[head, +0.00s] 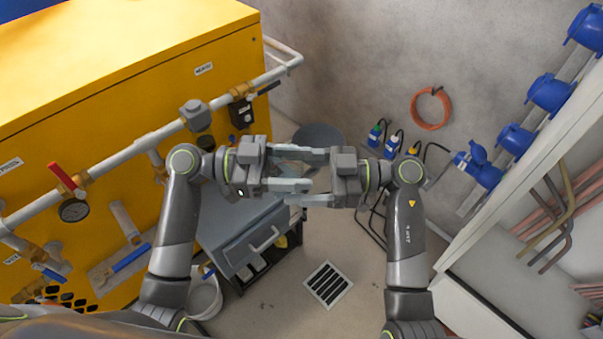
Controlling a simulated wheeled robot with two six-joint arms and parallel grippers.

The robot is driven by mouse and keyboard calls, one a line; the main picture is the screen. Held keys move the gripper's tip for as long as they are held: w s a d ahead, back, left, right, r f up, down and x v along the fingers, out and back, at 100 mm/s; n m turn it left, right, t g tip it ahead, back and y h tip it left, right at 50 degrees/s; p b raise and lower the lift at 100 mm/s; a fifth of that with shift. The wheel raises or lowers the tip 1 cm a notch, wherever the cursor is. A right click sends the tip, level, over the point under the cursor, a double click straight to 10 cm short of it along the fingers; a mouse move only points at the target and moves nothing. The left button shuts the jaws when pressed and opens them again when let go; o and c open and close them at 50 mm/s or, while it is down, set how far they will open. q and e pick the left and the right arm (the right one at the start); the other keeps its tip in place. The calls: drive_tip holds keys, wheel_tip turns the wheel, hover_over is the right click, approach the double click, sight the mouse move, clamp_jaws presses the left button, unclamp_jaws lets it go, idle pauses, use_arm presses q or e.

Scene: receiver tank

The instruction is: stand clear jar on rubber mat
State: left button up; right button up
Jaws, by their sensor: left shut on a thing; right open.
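My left gripper (298,169) reaches in from the left at mid-picture, its fingers pointing right. It is shut on a pale see-through thing (289,168), probably the clear jar; its outline is hard to make out between the fingers. My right gripper (303,178) faces it from the right, open, its fingers reaching beside the left ones. Whether the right fingers touch the jar I cannot tell. I cannot make out a rubber mat for certain; the grippers hide part of the scene below.
A grey cabinet (262,237) with a handle stands below the grippers. A yellow machine (120,90) with pipes and valves fills the left. A floor drain (327,285) lies in clear floor.

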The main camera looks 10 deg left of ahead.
drive_tip(key=c, duration=1.1)
use_arm(q)
drive_tip(key=o, duration=1.1)
